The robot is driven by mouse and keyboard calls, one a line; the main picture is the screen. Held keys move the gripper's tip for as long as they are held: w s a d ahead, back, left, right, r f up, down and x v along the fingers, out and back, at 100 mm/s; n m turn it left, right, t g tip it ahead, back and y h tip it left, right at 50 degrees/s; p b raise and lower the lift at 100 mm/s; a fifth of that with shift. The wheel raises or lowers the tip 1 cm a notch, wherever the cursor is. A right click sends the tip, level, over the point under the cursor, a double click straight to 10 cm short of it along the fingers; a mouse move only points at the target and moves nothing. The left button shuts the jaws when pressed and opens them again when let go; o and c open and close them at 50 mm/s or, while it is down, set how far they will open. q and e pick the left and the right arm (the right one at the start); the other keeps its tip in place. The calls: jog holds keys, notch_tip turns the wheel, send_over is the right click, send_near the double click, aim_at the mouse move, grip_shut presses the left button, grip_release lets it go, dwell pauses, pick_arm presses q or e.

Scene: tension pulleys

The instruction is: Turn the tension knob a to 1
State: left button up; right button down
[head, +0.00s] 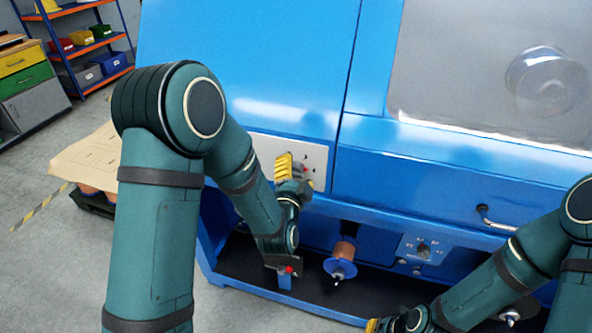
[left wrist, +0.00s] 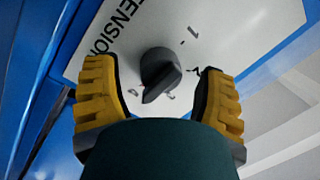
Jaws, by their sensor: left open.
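The tension knob (left wrist: 158,70) is dark grey and sits on a white panel (left wrist: 215,28) lettered "TENSION". Its narrow grip points toward the bottom of the left wrist view, near a small mark. A "1" mark stands to the knob's upper right. My left gripper (left wrist: 160,98) is open, with one yellow finger on each side of the knob and gaps between. In the head view, my left gripper (head: 288,170) is in front of the white panel (head: 318,158) and hides the knob. My right gripper (head: 374,325) is at the bottom edge, only partly visible; its jaw state is unclear.
The blue machine (head: 250,60) fills the middle. Below the panel are a spool (head: 342,262), a red button (head: 289,269) and a small dial plate (head: 424,249). A drawer handle (head: 495,220) sticks out at right.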

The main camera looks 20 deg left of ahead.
pick_arm(q)
jog(key=c, duration=1.2)
